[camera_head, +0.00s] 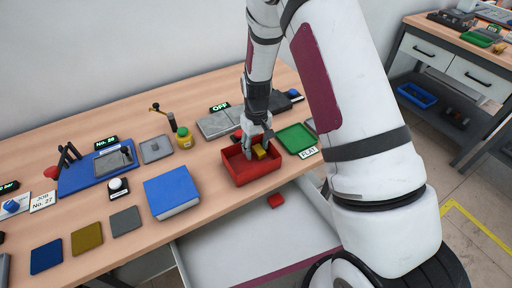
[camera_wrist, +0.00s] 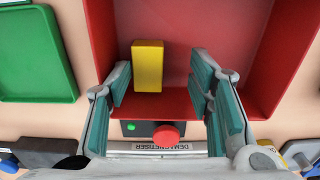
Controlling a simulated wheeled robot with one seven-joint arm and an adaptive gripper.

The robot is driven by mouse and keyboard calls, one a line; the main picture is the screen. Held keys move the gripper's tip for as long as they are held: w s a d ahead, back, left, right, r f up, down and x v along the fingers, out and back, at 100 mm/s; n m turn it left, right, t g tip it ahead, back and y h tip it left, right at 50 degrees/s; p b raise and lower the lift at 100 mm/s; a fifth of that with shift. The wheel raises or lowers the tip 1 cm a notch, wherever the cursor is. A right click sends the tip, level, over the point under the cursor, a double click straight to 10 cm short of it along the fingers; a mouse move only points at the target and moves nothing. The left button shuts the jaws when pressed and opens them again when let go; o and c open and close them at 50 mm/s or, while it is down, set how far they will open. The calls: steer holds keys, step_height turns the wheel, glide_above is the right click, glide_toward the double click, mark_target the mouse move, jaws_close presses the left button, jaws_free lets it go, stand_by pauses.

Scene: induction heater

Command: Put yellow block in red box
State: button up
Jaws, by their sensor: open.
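The yellow block (camera_head: 259,152) is inside the red box (camera_head: 252,173), towards its right side in the head view. In the wrist view the yellow block (camera_wrist: 148,66) stands out against the floor and near wall of the red box (camera_wrist: 103,40). I cannot tell whether it lies flat or leans on the wall. My gripper (camera_head: 258,142) is over the box. In the wrist view my gripper (camera_wrist: 161,72) is open, with its fingers apart and clear of the block on both sides. The fingers partly cover the box's near wall.
A green tray (camera_head: 295,138) lies right of the box, and a blue box (camera_head: 172,194) stands to its left. A demagnetiser with a red knob (camera_wrist: 166,134) is beside the box. A small red block (camera_head: 277,200) lies in the open drawer below the table edge.

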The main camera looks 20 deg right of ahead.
step_height(320, 180, up, 11)
steer(key=shift+r, duration=0.15)
stand_by(0.6)
steer(key=s+r+m+t, duration=0.1)
steer(key=s+r, duration=0.5)
steer(key=r, duration=0.3)
steer(key=s+r+t, duration=0.1)
steer(key=s+r, duration=0.4)
steer(key=r, duration=0.4)
steer(key=s+r+t, duration=0.1)
steer(key=s+r, duration=0.1)
steer(key=s, duration=0.6)
steer(key=s+r+m+t, duration=0.1)
steer(key=s+r+t, duration=0.1)
steer(key=s, duration=0.7)
steer(key=shift+d+r, duration=0.15)
steer(key=shift+r, duration=0.6)
steer(key=shift+w, duration=0.1)
